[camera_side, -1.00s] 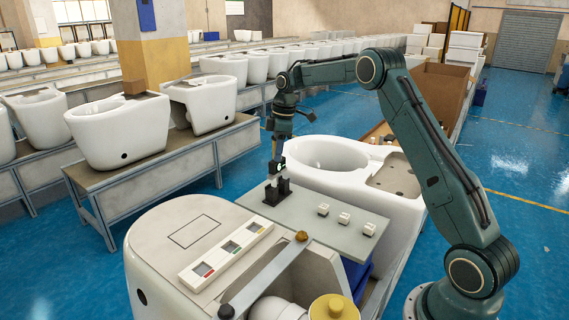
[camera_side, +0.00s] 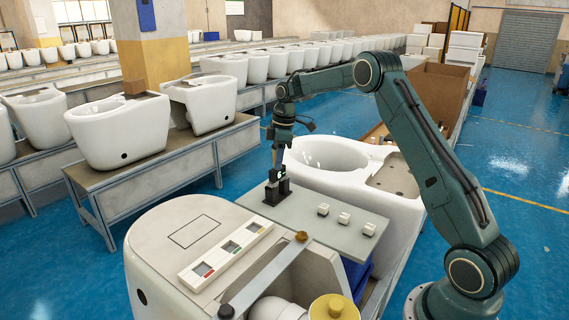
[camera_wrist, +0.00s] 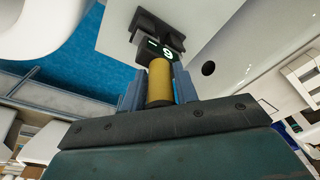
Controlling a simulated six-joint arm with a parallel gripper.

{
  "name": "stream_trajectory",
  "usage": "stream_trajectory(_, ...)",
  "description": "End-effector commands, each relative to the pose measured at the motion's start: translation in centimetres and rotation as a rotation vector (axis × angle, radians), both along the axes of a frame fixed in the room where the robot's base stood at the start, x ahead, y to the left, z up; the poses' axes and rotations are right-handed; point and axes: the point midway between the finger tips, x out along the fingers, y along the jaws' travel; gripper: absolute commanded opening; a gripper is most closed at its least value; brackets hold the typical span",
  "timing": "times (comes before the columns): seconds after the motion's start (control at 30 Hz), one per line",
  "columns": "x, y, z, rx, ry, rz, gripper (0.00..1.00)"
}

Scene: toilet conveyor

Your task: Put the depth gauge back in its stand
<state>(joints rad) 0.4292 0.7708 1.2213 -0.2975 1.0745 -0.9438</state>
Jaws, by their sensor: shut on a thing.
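The depth gauge has a yellow barrel (camera_wrist: 160,82) and a dark head with a lit display (camera_wrist: 158,46). In the side view the gauge (camera_side: 275,174) is upright, right at the black stand (camera_side: 278,192) on the grey board. My gripper (camera_side: 278,150) is above it, pointing down. In the wrist view my gripper's blue fingers (camera_wrist: 158,88) are shut around the yellow barrel. The black stand (camera_wrist: 150,22) shows just beyond the display. The gauge's lower end is hidden, so I cannot tell how deep it sits in the stand.
The grey board (camera_side: 310,222) carries several small white blocks (camera_side: 344,218) to the right of the stand. A white toilet bowl (camera_side: 325,155) is behind the board. A white panel with coloured buttons (camera_side: 225,252) lies in front. The air around the stand is mostly clear.

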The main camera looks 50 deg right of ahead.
Motion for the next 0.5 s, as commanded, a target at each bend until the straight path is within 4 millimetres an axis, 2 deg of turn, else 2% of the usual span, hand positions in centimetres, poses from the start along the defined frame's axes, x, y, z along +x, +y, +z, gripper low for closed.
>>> stream_trajectory(0.5,0.02,0.00,-0.85,0.000,-0.002,0.001,0.10)
